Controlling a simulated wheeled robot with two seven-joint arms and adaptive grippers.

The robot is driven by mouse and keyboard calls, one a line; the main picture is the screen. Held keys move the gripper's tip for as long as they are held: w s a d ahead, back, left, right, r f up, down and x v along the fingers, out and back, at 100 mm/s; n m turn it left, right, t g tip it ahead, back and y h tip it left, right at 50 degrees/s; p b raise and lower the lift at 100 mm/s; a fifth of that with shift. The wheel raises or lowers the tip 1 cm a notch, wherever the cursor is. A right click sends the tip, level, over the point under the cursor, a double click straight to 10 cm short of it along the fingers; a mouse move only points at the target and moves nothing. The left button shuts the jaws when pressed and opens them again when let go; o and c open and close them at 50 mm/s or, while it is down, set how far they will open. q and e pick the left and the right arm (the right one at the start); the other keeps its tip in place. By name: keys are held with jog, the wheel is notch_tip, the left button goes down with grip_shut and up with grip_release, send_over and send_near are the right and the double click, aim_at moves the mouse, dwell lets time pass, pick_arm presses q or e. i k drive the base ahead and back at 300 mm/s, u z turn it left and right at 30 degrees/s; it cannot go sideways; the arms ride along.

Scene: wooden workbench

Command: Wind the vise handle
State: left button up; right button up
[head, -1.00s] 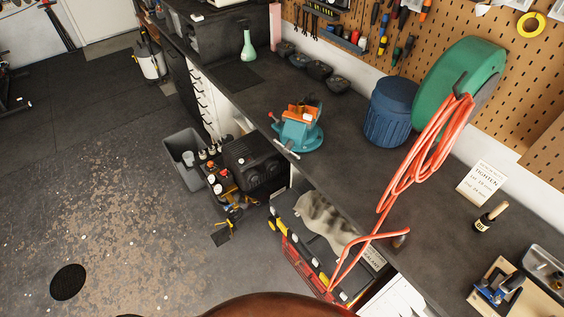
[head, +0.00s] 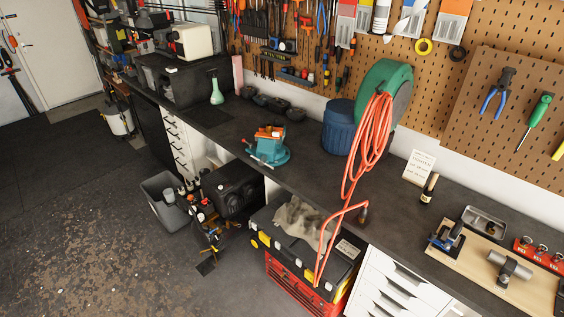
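A teal vise (head: 270,150) with orange-red jaw parts stands on the dark workbench top (head: 320,180), near its front edge. Its pale bar handle (head: 257,160) shows at the vise's lower left, over the bench's front edge. A small orange piece sits at the top of the jaws; whether the jaws are closed on it is too small to tell. Neither of my grippers is in the head view, so nothing of mine touches the vise.
An orange hose on a green reel (head: 388,85) hangs right of a blue drum (head: 340,128). A green bottle (head: 216,93) stands behind left. A small sign (head: 418,167) and a wooden board with clamps (head: 480,262) lie right. A red toolbox (head: 300,280) stands below.

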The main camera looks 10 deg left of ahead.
aim_at(262, 161)
jog(key=z, duration=0.55)
jog(key=i, duration=1.25)
jog(key=u, duration=0.35)
